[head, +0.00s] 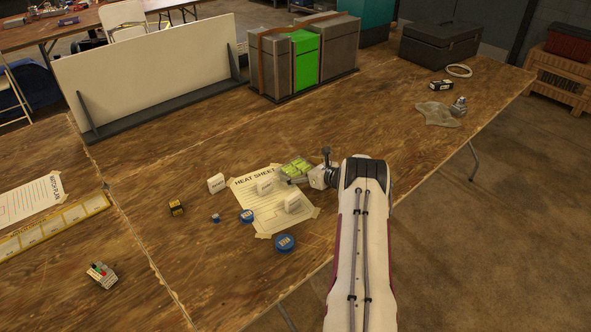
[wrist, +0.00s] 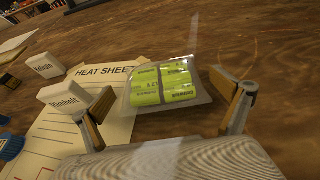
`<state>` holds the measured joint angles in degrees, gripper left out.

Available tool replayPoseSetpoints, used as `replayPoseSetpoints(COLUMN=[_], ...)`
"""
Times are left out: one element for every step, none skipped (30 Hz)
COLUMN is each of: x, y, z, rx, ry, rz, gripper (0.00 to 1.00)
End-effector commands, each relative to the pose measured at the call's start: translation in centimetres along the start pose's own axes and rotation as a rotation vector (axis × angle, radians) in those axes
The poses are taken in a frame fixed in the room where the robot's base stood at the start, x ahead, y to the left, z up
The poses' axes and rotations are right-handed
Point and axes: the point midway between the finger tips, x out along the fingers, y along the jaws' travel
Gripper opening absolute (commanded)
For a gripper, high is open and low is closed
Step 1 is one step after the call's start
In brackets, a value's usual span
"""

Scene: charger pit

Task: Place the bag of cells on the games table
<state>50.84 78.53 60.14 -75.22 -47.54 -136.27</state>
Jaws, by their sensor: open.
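The bag of cells (head: 297,168) is a clear pouch of bright green cells, lying flat on the wooden table beside the heat sheet's upper right corner. In the wrist view the bag (wrist: 165,86) lies ahead of and between my fingers. My gripper (wrist: 166,92) is open, with one finger to each side and nothing held. In the head view my gripper (head: 312,178) is low over the table, just right of the bag and partly hidden by my arm. Wooden table tops (head: 190,262) and (head: 50,255) meet at a seam; no label shows which is the games table.
A white panel (head: 150,72), grey and green boxes (head: 305,60) and a dark case (head: 440,45) stand at the back. A paper (head: 30,200) lies left.

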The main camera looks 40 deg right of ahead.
Motion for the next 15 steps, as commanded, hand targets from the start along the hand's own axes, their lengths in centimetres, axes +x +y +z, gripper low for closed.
replayPoseSetpoints(x=[-0.01, -0.01, -0.01, -0.01, -0.01, -0.01, -0.01, -0.01, -0.01, -0.01, -0.01, -0.02, -0.02, -0.02, -0.02], y=[0.0, 0.0, 0.0, 0.0, 0.0, 0.0, 0.0, 0.0, 0.0, 0.0, 0.0, -0.03, -0.03, -0.03, -0.03], z=[0.01, 0.01, 0.01, 0.01, 0.01, 0.01, 0.01, 0.01, 0.01, 0.01, 0.01, 0.16, 0.16, 0.16, 0.16], rx=[0.0, 0.0, 0.0, 0.0, 0.0, 0.0, 0.0, 0.0, 0.0, 0.0, 0.0, -0.001, -0.001, -0.001, -0.001], ry=[0.0, 0.0, 0.0, 0.0, 0.0, 0.0, 0.0, 0.0, 0.0, 0.0, 0.0, -0.002, -0.002, -0.002, -0.002], rz=[0.0, 0.0, 0.0, 0.0, 0.0, 0.0, 0.0, 0.0, 0.0, 0.0, 0.0, 0.0, 0.0, 0.0, 0.0], gripper=[1.0, 1.0, 1.0, 1.0, 0.95, 0.84, 0.77, 0.69, 0.58, 0.51, 0.49, 0.44, 0.44, 0.44, 0.44])
